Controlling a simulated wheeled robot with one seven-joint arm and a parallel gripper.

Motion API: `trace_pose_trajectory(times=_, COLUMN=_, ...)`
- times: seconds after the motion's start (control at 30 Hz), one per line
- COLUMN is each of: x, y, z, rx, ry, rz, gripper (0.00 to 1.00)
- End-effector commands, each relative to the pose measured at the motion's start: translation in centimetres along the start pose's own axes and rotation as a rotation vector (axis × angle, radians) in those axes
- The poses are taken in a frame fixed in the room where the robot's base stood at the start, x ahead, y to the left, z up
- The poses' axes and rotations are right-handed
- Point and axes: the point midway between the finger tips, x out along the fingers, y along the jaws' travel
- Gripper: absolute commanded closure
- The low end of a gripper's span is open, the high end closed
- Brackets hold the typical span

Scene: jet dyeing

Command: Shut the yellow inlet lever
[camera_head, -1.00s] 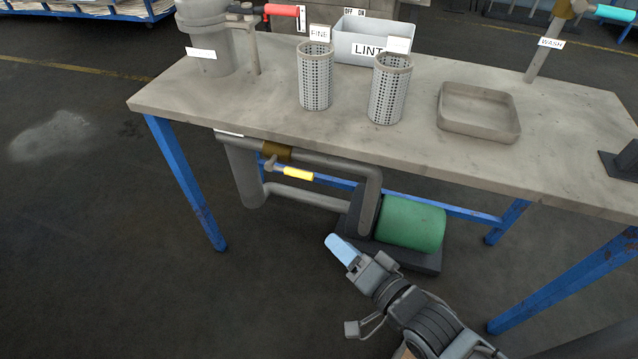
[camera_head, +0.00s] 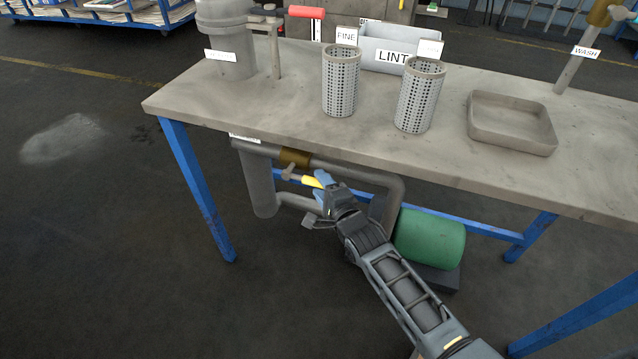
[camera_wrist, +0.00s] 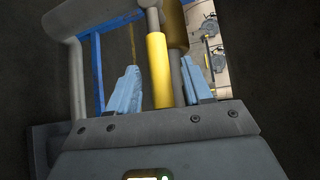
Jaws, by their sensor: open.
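The yellow inlet lever (camera_head: 312,182) sticks out from a brass valve (camera_head: 295,157) on the grey pipe under the bench. My gripper (camera_head: 324,184) is at the lever's yellow end and hides part of it in the head view. In the wrist view the yellow grip (camera_wrist: 158,70) lies between the two blue fingers of my gripper (camera_wrist: 160,88), nearer the left finger. The fingers are apart, and I see gaps on both sides of the grip. The brass valve shows behind it, toward the right finger.
A grey pipe loop (camera_head: 395,190) and a green pump motor (camera_head: 430,238) stand just right of my gripper. The bench top (camera_head: 270,115) hangs above, with blue legs (camera_head: 197,190) at its sides. Perforated baskets, a grey tray (camera_head: 512,143) and a LINT box stand on it.

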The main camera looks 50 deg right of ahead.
Motion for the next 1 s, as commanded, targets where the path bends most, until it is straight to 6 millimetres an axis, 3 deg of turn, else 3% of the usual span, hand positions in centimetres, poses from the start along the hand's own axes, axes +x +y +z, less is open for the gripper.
trace_pose_trajectory(times=0.17, x=1.5, y=0.0, z=0.1, rx=-0.001, ry=-0.001, rz=0.0, gripper=0.5)
trace_pose_trajectory(times=0.47, x=1.7, y=0.0, z=0.1, rx=0.0, ry=-0.001, rz=0.001, gripper=0.5)
trace_pose_trajectory(times=1.0, x=1.7, y=0.0, z=0.1, rx=-0.001, ry=-0.001, rz=0.001, gripper=1.0)
